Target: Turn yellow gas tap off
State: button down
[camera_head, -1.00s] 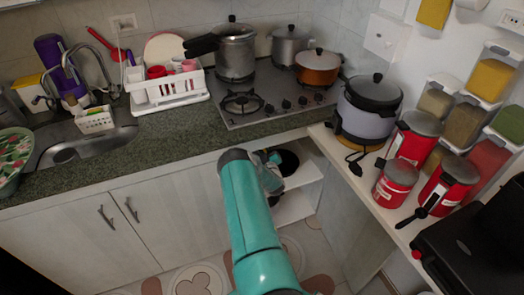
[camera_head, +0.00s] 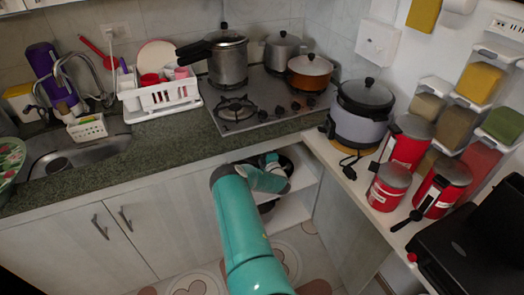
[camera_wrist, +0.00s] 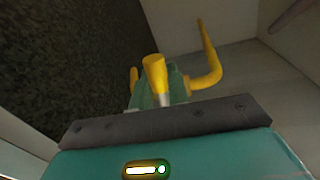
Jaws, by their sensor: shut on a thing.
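The yellow gas tap (camera_wrist: 155,72) shows in the wrist view as a tapered yellow handle, with a bent yellow pipe (camera_wrist: 207,65) to its right. My gripper (camera_wrist: 161,95), with greenish fingers beyond a dark grey bar, is at the tap and shut on it. The handle sticks up between the fingers and its lower end is partly hidden. In the head view my teal arm reaches under the counter into the open cabinet bay. The tap and fingertips cannot be made out there.
The open bay has a white shelf (camera_head: 291,209) below the stove (camera_head: 262,98). The counter edge (camera_head: 150,180) lies above the arm. A side shelf at right holds red canisters (camera_head: 389,186) and a rice cooker (camera_head: 361,112).

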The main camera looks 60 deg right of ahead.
jog(key=shift+r+n+y, duration=0.4)
jog(key=shift+n, duration=0.7)
jog(key=shift+d+r, duration=0.1)
jog(key=c, duration=1.4)
grip_release()
jog(key=shift+s, duration=0.25)
jog(key=v, duration=1.3)
jog(key=shift+a+f, duration=0.25)
jog(key=shift+f, duration=0.1)
jog(key=shift+s+a, duration=0.1)
jog(key=shift+s, duration=0.05)
